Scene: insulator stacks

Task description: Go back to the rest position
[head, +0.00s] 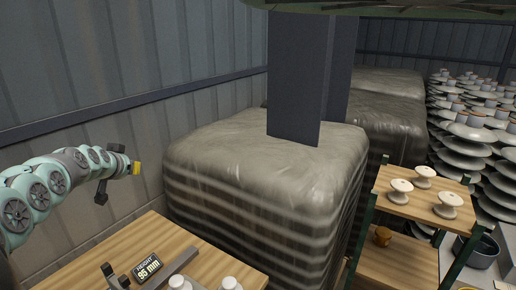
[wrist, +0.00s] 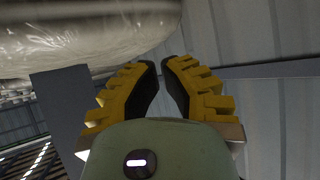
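My gripper (head: 123,172) is at the left of the head view, at the end of my pale green arm. It is raised above the near wooden table and beside the grey wall. In the wrist view its two yellow ribbed fingers with black pads (wrist: 162,75) point away from the camera. A narrow gap shows between the pads, with nothing held. The fingers touch nothing that I can see.
A wooden table (head: 205,265) holds white insulators (head: 180,283) and a "HEIGHT 95 mm" display (head: 147,267). A wrapped pallet (head: 270,190) and dark column (head: 298,80) stand behind. A shelf (head: 402,200) holds three insulators at right. Air around my gripper looks clear.

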